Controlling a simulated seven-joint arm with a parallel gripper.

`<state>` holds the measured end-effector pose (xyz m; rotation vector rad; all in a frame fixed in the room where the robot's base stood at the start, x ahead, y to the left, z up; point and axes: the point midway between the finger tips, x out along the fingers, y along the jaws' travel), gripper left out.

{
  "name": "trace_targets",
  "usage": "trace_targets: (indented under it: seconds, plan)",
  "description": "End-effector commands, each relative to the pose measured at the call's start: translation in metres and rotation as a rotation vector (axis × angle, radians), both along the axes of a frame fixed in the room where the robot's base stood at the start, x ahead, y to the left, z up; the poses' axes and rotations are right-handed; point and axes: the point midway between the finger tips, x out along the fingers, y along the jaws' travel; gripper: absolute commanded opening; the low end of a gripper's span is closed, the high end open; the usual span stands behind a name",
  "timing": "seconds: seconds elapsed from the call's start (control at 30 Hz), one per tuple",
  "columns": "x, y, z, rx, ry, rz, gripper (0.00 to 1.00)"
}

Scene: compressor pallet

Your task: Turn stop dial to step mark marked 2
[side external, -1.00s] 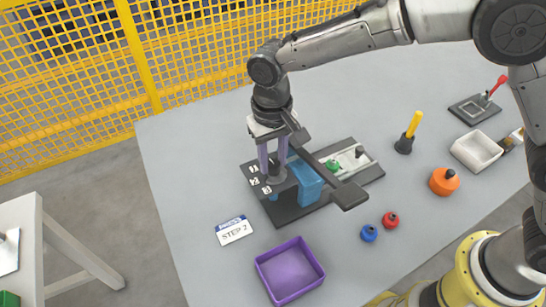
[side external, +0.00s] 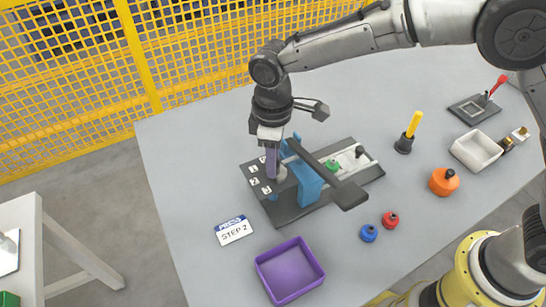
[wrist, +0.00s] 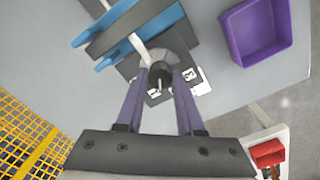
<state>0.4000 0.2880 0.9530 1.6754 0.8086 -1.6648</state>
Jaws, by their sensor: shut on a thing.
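The stop dial (side external: 281,174) is a grey round base with a dark knob, on the left end of the dark press fixture (side external: 300,209). In the wrist view its dark knob (wrist: 160,76) lies between my two purple fingers. My gripper (side external: 275,173) points down from above and is shut on the dial. It also shows in the wrist view (wrist: 160,84). White step marks stand around the dial's left side, with mark 2 (side external: 254,181) between 1 and 3. In the wrist view the marks are partly hidden by the fingers. I cannot tell which mark the dial points to.
A card (side external: 234,230) reading PRESS STEP 2 lies left of the fixture. A dark lever bar (side external: 328,172) passes over the blue press part (side external: 308,184) right beside my gripper. A purple tray (side external: 290,271) and blue and red knobs (side external: 369,233) lie in front.

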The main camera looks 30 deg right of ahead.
Motion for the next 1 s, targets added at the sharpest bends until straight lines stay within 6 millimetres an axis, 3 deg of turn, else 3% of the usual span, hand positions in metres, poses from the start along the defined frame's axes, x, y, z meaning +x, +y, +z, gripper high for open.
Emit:
trace_targets:
  seconds: [0.5, 1.0]
  plan:
    - [0.0007, 0.0006, 0.0019, 0.003, -0.004, 0.391, 0.00]
    - [0.0008, 0.0009, 0.0019, 0.003, -0.005, 0.499, 0.00]
